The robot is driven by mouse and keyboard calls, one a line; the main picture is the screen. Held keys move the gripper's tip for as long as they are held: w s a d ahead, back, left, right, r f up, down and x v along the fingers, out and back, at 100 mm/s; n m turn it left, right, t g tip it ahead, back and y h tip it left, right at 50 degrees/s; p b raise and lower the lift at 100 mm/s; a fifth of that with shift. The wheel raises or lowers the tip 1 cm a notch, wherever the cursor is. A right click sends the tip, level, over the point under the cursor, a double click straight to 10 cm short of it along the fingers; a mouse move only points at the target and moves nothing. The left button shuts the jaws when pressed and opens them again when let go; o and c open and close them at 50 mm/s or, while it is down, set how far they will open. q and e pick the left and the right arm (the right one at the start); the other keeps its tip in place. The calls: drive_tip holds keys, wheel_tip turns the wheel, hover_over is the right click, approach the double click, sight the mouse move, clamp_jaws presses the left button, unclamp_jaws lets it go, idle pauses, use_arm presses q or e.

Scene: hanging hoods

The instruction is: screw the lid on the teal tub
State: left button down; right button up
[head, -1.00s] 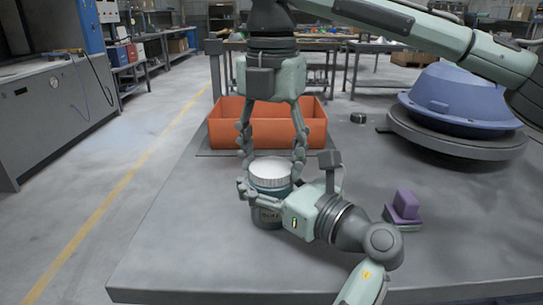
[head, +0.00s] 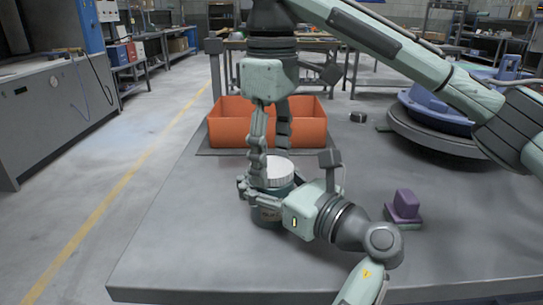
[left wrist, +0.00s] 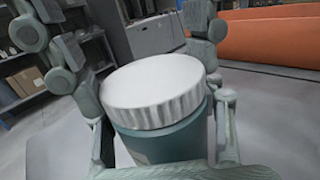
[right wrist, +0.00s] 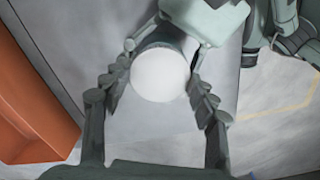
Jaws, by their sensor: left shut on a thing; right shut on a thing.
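The teal tub (head: 268,213) stands upright on the grey table, with a dark label partly hidden on its front. The white ribbed lid (head: 274,170) sits on its top and looks level; how far it is threaded cannot be seen. It also shows in the left wrist view (left wrist: 155,90) and from above in the right wrist view (right wrist: 160,75). My left gripper (head: 262,193) reaches in low from the right and is shut around the tub. My right gripper (head: 270,160) points down from above, its fingers shut on opposite sides of the lid.
An orange bin (head: 228,133) stands just behind the tub. A purple block (head: 405,204) sits to the right. A blue round part (head: 438,112) rests on a grey round stand (head: 430,141) at the back right, near a small metal cylinder (head: 357,117). The front left table is clear.

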drive_tip(key=m, duration=0.5)
drive_tip(key=shift+m, duration=0.4)
drive_tip(key=o, duration=1.3)
drive_tip(key=shift+r, duration=2.25)
drive_tip(key=shift+c, duration=0.5)
drive_tip(key=n, duration=0.1)
drive_tip(key=r+n, duration=0.1)
drive_tip(key=n, duration=0.3)
drive_tip(key=shift+r, duration=0.35)
drive_tip(key=n, duration=0.2)
drive_tip(key=r+n, duration=0.1)
drive_tip(key=n, duration=0.3)
drive_tip(key=shift+r, duration=0.4)
